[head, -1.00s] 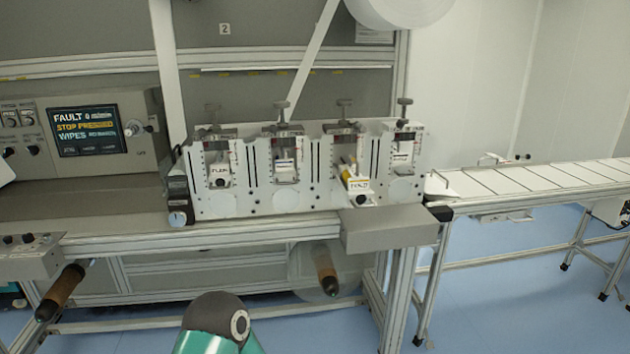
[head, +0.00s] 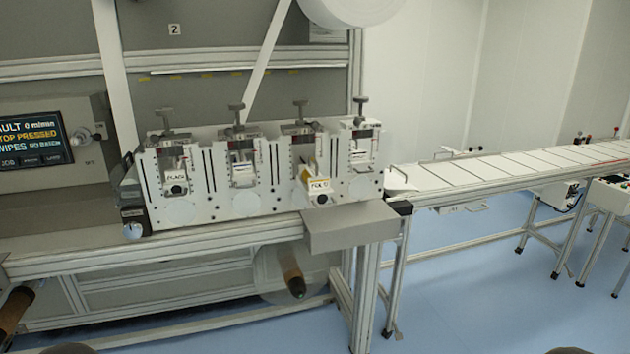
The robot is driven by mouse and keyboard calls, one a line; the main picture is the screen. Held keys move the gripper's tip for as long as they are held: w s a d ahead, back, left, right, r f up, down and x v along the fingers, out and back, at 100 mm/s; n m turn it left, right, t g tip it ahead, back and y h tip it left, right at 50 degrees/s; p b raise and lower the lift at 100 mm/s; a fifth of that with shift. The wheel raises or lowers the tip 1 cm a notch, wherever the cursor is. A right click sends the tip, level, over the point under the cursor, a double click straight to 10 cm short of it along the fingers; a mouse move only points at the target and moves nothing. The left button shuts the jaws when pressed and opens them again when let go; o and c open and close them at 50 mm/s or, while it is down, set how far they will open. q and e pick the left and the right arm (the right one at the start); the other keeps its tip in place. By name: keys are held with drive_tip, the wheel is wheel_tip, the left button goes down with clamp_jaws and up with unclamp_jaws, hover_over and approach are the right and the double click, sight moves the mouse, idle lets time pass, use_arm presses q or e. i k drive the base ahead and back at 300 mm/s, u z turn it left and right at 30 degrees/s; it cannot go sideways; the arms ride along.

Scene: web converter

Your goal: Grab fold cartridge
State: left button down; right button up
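The fold cartridge (head: 320,188) is a white block with a label that reads as FOLD and a dark round knob on its front. It sits in the third bay from the left of the white station frame (head: 240,205) and juts forward out of it. A bit of yellow shows at its left side. Neither of my grippers is in view; only dark rounded tops of my arms show at the bottom edge.
Other bays hold white cartridges, one (head: 177,178) at the left end. A grey box ledge (head: 350,226) juts out below the fold cartridge. A conveyor (head: 500,170) runs off right. Blue floor (head: 480,280) is open in front.

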sight(309, 175)
drive_tip(key=u, duration=0.1)
drive_tip(key=i, duration=1)
drive_tip(key=z, duration=0.1)
